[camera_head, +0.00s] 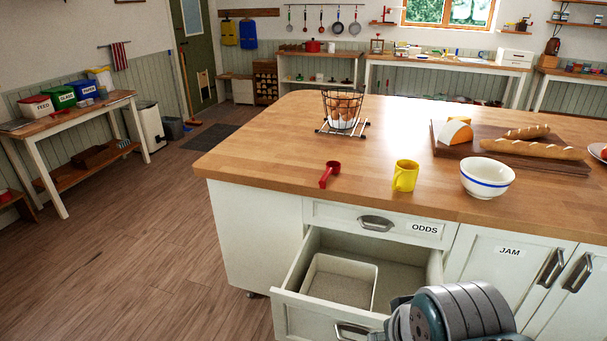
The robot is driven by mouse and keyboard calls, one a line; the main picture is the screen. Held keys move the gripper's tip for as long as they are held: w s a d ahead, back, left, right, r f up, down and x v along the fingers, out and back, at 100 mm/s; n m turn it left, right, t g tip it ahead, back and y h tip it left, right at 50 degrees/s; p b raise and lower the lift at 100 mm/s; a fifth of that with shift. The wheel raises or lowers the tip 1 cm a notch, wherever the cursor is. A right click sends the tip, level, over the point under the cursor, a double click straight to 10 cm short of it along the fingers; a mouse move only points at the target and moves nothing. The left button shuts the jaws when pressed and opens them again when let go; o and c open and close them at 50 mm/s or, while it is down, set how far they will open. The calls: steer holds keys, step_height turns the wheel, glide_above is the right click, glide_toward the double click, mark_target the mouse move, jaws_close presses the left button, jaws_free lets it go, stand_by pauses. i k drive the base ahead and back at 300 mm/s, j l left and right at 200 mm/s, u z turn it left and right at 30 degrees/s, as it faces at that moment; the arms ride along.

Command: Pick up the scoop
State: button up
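A small red scoop (327,176) lies on the wooden island top (250,155), near its front edge and left of a yellow mug. Its handle points toward the front edge. Part of my arm shows at the bottom, in front of the open drawer. My gripper's fingers cannot be seen, so its state and its distance from the scoop do not show. Nothing covers the scoop.
The yellow mug (405,175) and a white bowl (487,178) stand right of the scoop. A wire egg basket (342,106) stands behind it. A bread board (463,150) is at right. The open drawer (290,308) juts out below the worktop. The left worktop is clear.

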mark_target(329, 174)
steer(key=i+j+u, duration=0.2)
steer(key=u, duration=0.25)
steer(key=i+j+u, duration=0.25)
steer(key=u, duration=0.25)
steer(key=i+j+u, duration=0.2)
steer(key=u, duration=0.25)
steer(key=i+j+u, duration=0.1)
steer(key=i+u, duration=0.2)
steer(key=i, duration=0.4)
steer(key=i+z, duration=0.5)
steer(key=z, duration=0.2)
steer(key=i+j+z, duration=0.1)
steer(key=i+z, duration=0.25)
steer(key=i+l+z, duration=0.1)
steer(key=z, duration=0.3)
steer(key=i+z, duration=0.2)
steer(key=z, duration=0.2)
steer(key=i+z, duration=0.15)
steer(key=z, duration=0.25)
steer(key=i+z, duration=0.15)
steer(key=z, duration=0.25)
steer(key=i+j+z, duration=0.2)
steer(key=i+z, duration=0.25)
steer(key=k, duration=0.05)
